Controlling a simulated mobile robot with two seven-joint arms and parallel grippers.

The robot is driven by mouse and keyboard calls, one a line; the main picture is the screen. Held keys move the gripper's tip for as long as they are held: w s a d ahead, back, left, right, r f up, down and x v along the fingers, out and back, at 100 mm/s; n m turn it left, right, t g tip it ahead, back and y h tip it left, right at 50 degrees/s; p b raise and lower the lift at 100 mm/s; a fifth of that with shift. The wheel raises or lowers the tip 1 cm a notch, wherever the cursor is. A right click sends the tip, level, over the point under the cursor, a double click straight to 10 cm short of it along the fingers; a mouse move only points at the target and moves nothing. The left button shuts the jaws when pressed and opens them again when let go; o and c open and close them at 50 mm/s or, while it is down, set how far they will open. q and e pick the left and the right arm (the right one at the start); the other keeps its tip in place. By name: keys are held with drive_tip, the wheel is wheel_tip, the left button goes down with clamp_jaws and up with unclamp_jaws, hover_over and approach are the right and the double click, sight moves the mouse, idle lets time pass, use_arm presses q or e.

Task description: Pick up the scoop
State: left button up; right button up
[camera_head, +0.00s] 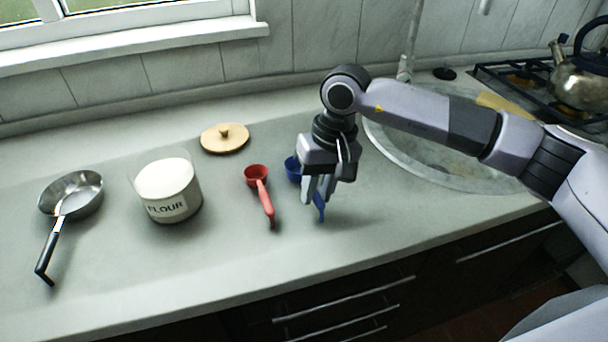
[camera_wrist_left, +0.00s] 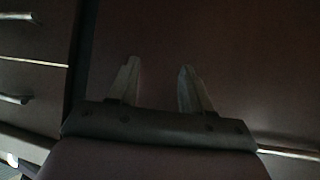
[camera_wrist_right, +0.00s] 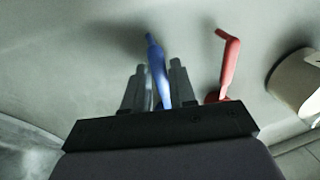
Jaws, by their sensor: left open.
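A blue scoop (camera_head: 293,168) lies on the counter with its bowl partly hidden behind my right gripper. My right gripper (camera_head: 318,195) points down over its handle. In the right wrist view, the blue handle (camera_wrist_right: 156,62) runs between the two fingers of my right gripper (camera_wrist_right: 158,75), close to both; whether they press on it I cannot tell. A red scoop (camera_head: 264,195) lies just left of the blue one; its handle also shows in the right wrist view (camera_wrist_right: 229,65). My left gripper (camera_wrist_left: 158,80) is open and empty in front of dark cabinet fronts.
A flour jar (camera_head: 168,190) stands left of the scoops, with a wooden lid (camera_head: 225,138) behind. A steel pan (camera_head: 72,195) is at the far left. A round sink (camera_head: 385,145) and a stove with a kettle (camera_head: 580,80) are right. The counter's front strip is clear.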

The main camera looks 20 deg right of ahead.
drive_tip(key=shift+a+f, duration=0.15)
drive_tip(key=shift+f, duration=0.7)
clamp_jaws()
drive_tip(key=shift+r, duration=0.1)
wheel_tip(320, 180, up, 20)
drive_tip(key=b, duration=0.1)
